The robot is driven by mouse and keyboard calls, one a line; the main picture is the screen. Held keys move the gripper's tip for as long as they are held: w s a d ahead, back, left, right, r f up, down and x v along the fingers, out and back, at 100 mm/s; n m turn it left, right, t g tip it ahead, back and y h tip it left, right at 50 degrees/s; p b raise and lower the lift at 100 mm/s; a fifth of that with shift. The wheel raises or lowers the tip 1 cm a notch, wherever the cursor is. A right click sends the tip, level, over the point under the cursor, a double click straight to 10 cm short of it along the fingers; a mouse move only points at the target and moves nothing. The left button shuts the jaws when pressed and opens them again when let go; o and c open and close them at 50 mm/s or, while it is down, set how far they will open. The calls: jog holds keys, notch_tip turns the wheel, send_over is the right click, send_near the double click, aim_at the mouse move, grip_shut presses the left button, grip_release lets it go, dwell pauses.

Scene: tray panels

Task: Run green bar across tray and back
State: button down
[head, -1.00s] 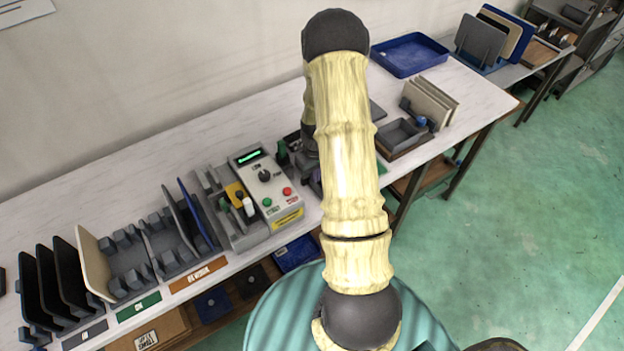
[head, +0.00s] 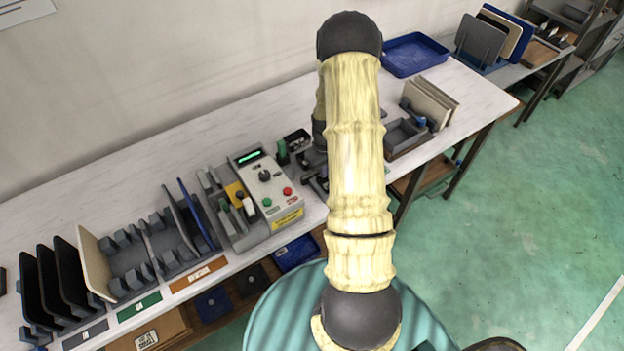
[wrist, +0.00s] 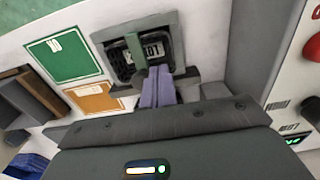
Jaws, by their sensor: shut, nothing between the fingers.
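In the wrist view a grey-framed tray (wrist: 178,52) with a dark, lettered inside lies below my gripper. My gripper (wrist: 155,72) has lavender fingers, shut and empty. Their tips overlap the tray's near edge in the picture, just right of the bar's near end; I cannot tell whether they touch anything. In the head view my arm hides most of the gripper and tray area. A small dark green piece (head: 282,152) stands right of the control box; I cannot tell if it is the same bar.
A green card (wrist: 65,54) and an orange card (wrist: 96,99) lie left of the tray in the wrist view. The control box (head: 268,190) with buttons stands close by on the bench. Racks of panels (head: 100,262) are at left, and a blue tray (head: 414,54) is behind.

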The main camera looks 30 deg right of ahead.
jog(key=shift+d, duration=2.9)
jog(key=shift+a, duration=0.2)
jog(key=shift+a, duration=0.25)
notch_tip(320, 180, up, 7)
jog(key=p, duration=0.5)
dwell(0.3)
